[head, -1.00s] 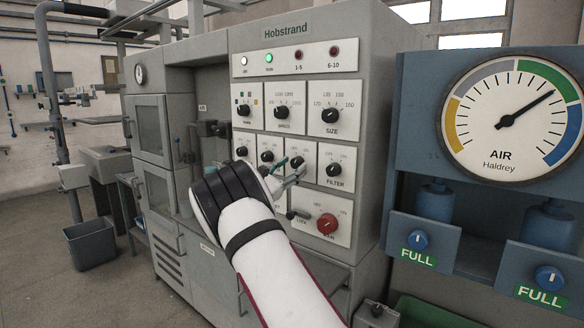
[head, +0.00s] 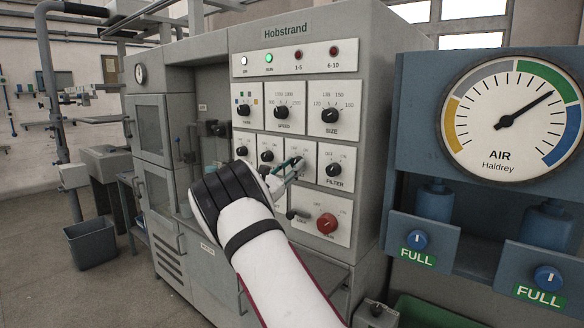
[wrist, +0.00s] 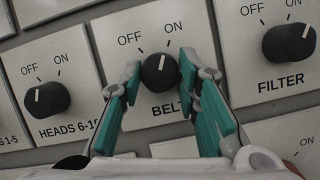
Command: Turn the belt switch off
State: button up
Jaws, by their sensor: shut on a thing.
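The belt switch (wrist: 160,73) is a round black knob with a white pointer line, on a pale plate marked OFF at upper left and ON at upper right. In the wrist view its pointer is turned towards ON. My gripper (wrist: 159,84) has one fingertip on each side of the knob and is shut on it. Its finger pads are green. In the head view my gripper (head: 296,168) is at the middle row of the Hobstrand panel, and the fingers mostly hide the belt switch.
The heads 6-10 knob (wrist: 47,99) is left of the belt switch and the filter knob (wrist: 289,43) is right of it, both close by. A red knob (head: 327,223) is below. The blue air gauge unit (head: 416,120) stands to the right.

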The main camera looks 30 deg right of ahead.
jog(key=shift+s+d+r+n+t+y+p, duration=0.1)
jog(key=shift+n+t+y+p, duration=0.8)
jog(key=shift+n, duration=1.7)
jog(key=shift+s+a+n+t+y+p, duration=0.1)
jog(key=shift+n+t+y+p, duration=0.8)
jog(key=shift+n, duration=1.7)
jog(key=shift+s+d+r+n+t+y+p, duration=0.1)
jog(key=shift+n+t+y+p, duration=0.75)
jog(key=shift+n, duration=1.75)
jog(key=shift+f+n+t+h, duration=0.1)
jog(key=shift+n+t+h, duration=0.15)
jog(key=shift+n+t, duration=0.1)
jog(key=o, duration=1.2)
jog(key=shift+c, duration=0.2)
jog(key=v, duration=1.2)
